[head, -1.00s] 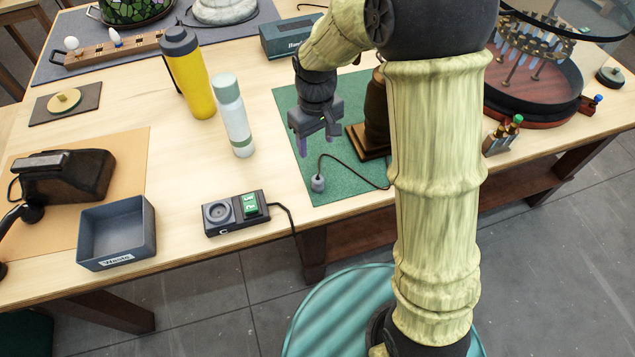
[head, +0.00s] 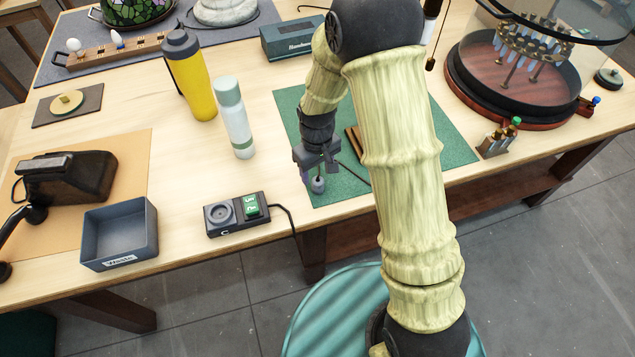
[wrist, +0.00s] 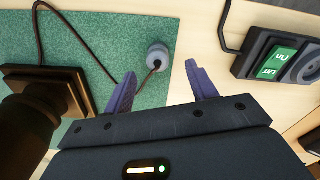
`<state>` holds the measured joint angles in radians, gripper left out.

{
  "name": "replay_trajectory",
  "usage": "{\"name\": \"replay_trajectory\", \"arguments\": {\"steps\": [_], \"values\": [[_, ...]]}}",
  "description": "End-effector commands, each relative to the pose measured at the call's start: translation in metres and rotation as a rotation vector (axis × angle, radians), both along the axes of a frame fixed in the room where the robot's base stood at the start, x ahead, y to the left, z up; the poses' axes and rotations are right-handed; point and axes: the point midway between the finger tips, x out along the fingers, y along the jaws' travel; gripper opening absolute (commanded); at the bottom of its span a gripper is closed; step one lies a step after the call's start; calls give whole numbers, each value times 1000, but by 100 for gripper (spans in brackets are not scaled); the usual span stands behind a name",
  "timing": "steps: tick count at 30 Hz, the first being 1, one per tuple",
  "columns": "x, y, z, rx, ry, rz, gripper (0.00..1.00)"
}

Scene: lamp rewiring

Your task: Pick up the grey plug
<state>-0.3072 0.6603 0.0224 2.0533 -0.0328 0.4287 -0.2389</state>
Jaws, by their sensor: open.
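The grey plug (head: 317,184) is on the green mat (head: 290,103) near its front edge, at the end of a dark cord. In the wrist view the plug (wrist: 157,58) lies between and just beyond the two fingertips. My gripper (head: 312,180) hangs low over the mat at the plug and is partly covered by my own arm links. In the wrist view my gripper (wrist: 160,80) is open, with a purple-grey finger on each side and nothing held. I cannot tell whether a finger touches the plug.
The lamp's wooden base (wrist: 45,92) is close beside the gripper. A pale bottle (head: 234,120), a yellow bottle (head: 190,80) and a grey tray (head: 118,233) stand further left.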

Motion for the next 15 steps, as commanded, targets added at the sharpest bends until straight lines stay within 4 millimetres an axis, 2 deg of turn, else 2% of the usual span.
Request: {"name": "replay_trajectory", "arguments": {"steps": [4,15], "values": [[0,0,-14,-1,2,0,57],[0,0,-17,0,0,0,57]]}}
